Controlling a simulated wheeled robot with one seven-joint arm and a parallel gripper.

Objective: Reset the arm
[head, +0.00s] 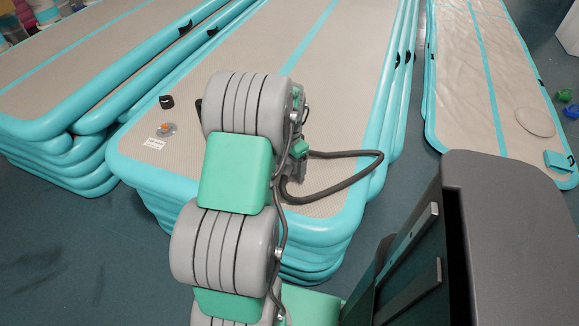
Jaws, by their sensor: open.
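My arm rises from the bottom of the head view, its grey and green links standing in front of the middle stack of inflatable tracks (330,115). The upper links bend away from me, and a dark cable loops out to the right. My gripper is hidden behind my own arm links, so neither its fingers nor anything in them can be seen. On the near left end of the middle stack are a small black object (167,102), a small orange and grey object (166,129) and a white label (154,143).
Another track stack (75,75) stands on the left. Blue floor (60,265) is clear at the lower left.

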